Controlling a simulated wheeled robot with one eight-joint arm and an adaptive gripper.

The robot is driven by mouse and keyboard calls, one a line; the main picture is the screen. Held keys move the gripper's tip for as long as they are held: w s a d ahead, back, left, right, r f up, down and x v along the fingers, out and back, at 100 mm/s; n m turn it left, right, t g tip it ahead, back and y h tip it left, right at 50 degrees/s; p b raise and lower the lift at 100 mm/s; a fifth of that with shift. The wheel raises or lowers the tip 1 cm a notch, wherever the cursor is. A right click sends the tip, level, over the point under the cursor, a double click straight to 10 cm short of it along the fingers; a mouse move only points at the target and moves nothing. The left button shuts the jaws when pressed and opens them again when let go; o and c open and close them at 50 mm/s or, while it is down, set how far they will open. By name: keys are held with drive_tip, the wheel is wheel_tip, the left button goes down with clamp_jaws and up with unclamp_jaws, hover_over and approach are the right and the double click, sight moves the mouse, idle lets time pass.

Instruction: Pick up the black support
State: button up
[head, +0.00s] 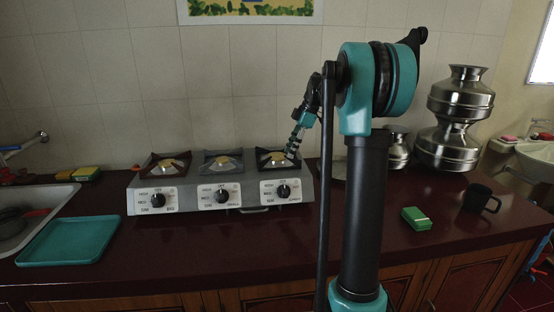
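The support looks level on the stove. A dark grey support (221,165) is on the middle burner and a reddish-brown one (166,166) on the left burner.
A teal tray (70,241) and a sink (30,218) are at left. A green box (416,218), a black mug (477,199) and stacked metal pots (448,150) stand at right. The dark red counter (200,258) is clear in front of the stove. A tiled wall stands behind.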

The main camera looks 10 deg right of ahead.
sight(284, 167)
drive_tip(key=shift+x, duration=2.9)
drive_tip(key=shift+d, duration=0.2)
drive_tip(key=shift+c, duration=0.5)
clamp_jaws()
